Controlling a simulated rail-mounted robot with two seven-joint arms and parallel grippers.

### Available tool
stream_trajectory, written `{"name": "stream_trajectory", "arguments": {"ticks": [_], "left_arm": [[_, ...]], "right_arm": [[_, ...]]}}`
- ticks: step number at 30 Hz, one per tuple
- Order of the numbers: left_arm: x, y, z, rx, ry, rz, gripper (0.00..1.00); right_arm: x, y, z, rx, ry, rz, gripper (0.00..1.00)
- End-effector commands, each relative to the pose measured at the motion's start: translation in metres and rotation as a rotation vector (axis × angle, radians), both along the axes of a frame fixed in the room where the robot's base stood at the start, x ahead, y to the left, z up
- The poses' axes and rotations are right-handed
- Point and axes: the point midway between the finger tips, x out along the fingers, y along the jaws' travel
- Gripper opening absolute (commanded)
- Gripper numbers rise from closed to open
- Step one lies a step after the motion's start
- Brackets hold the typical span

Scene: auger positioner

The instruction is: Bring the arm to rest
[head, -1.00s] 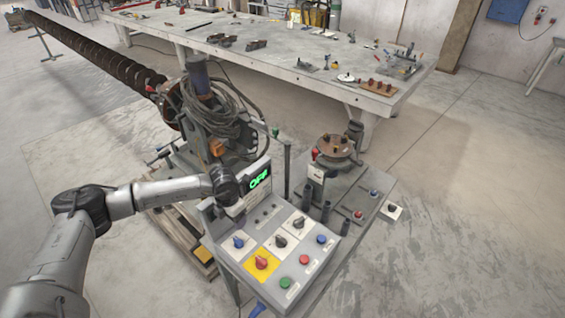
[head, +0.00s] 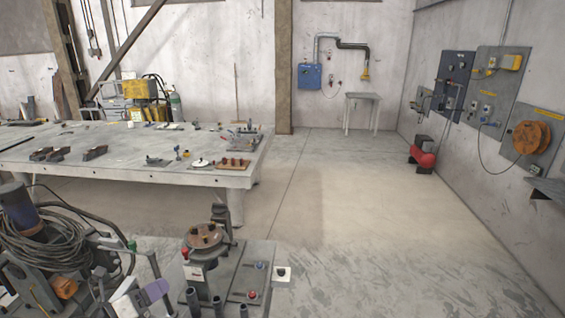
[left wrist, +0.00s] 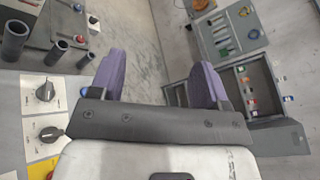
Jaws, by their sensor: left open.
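My left gripper (head: 150,291) is low in the head view, near the bottom edge, left of the round-topped fixture. One purple finger shows there, and the rest of the arm is mostly cut off. The gripper is open and empty. The grey control panel (left wrist: 27,112) with black knobs lies to the left in the left wrist view, apart from the fingers. My right gripper is in neither view.
The positioner with coiled cables (head: 55,245) stands at the left. The round-topped fixture (head: 206,237) stands right of the gripper. A long workbench (head: 130,172) is behind. A grey tool cabinet (left wrist: 277,138) shows in the left wrist view.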

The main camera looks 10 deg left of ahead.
Motion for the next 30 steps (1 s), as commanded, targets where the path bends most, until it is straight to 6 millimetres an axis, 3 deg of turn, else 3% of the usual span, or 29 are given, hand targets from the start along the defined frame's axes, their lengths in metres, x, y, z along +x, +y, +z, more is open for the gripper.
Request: {"name": "stream_trajectory", "arguments": {"ticks": [3, 6, 9, 11, 14, 16, 21, 25, 30], "left_arm": [[0.005, 0.0, 0.055, -0.244, -0.178, 0.136, 0.7], [0.003, 0.006, 0.09, -0.467, -0.282, 0.278, 0.7], [-0.004, 0.014, 0.104, -0.699, -0.322, 0.446, 0.7], [-0.012, 0.017, 0.1, -0.838, -0.306, 0.558, 0.7], [-0.03, 0.013, 0.072, -1.062, -0.201, 0.768, 0.7], [-0.051, 0.0, 0.036, -1.208, -0.055, 0.926, 0.7], [-0.119, -0.061, -0.052, -1.447, 0.405, 1.196, 0.7], [-0.174, -0.115, -0.097, -1.608, 0.72, 1.246, 0.7], [-0.235, -0.143, -0.141, -1.742, 0.887, 1.383, 0.7]], "right_arm": [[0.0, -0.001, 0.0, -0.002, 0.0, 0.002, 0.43], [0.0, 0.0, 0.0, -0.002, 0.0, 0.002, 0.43], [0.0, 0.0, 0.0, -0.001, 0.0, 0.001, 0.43], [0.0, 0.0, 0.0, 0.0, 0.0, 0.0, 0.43], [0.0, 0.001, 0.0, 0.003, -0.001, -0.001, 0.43], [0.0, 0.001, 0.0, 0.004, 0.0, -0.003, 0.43], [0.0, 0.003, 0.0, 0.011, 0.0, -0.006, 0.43], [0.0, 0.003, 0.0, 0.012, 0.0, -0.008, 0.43], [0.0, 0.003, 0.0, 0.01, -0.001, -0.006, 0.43]]}}
